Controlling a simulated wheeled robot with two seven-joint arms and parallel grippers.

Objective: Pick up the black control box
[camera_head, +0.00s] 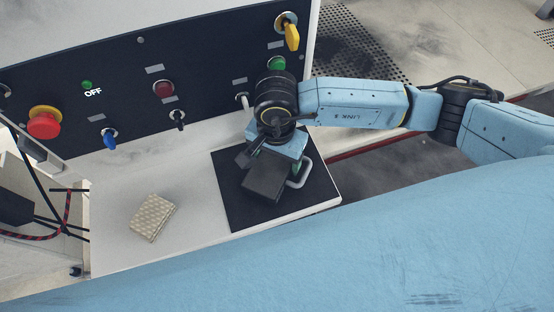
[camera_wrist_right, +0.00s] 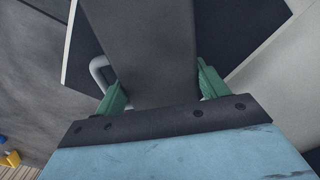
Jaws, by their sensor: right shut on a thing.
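The black control box (camera_head: 266,177) is over the black mat (camera_head: 236,206) on the white shelf in the head view. My right gripper (camera_head: 285,163) comes down from above and is shut on the box. In the right wrist view the box (camera_wrist_right: 145,45) sits between the green fingertips of the right gripper (camera_wrist_right: 160,88), one on each side. A light grey handle (camera_head: 301,174) shows beside the box; it also shows in the wrist view (camera_wrist_right: 99,70). I cannot tell whether the box touches the mat. My left gripper is not in view.
A beige ribbed block (camera_head: 152,217) lies on the white shelf (camera_head: 112,247) left of the mat. Behind stands a dark panel with a red button (camera_head: 44,123), a blue switch (camera_head: 109,137), a red lamp (camera_head: 163,89) and a yellow switch (camera_head: 290,33). The shelf between block and mat is clear.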

